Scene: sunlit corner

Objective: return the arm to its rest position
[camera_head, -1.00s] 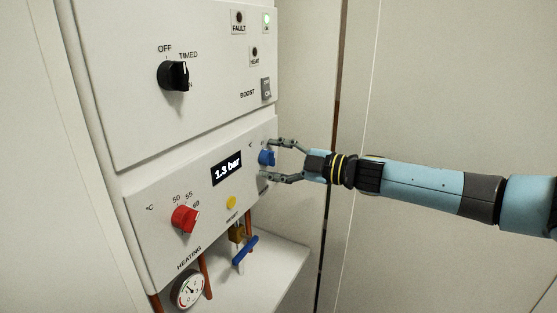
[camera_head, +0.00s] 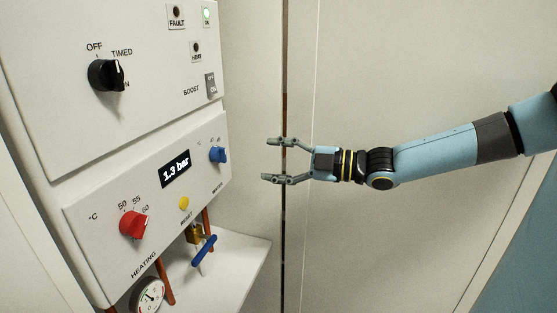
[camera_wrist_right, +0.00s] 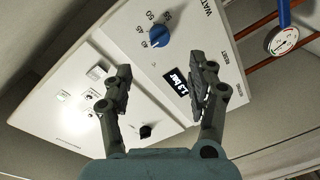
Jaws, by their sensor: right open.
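My right gripper (camera_head: 274,160) is open and empty, its two fingers apart and pointing left at the boiler panel (camera_head: 75,225). It is clear of the panel, to the right of the blue water knob (camera_head: 217,154). In the right wrist view the two fingers (camera_wrist_right: 158,92) spread on either side of the frame's middle. The blue knob (camera_wrist_right: 159,35) shows beyond them, with nothing touching it. My right arm comes in from the right. My left gripper does not show in any view.
The panel carries a red heating knob (camera_head: 133,223), a black mode knob (camera_head: 105,74), a yellow reset button (camera_head: 184,203) and a display (camera_head: 175,169) reading 1.3 bar. Below are a blue-handled valve (camera_head: 204,250), copper pipes and a gauge (camera_head: 149,295). Free room lies between gripper and panel.

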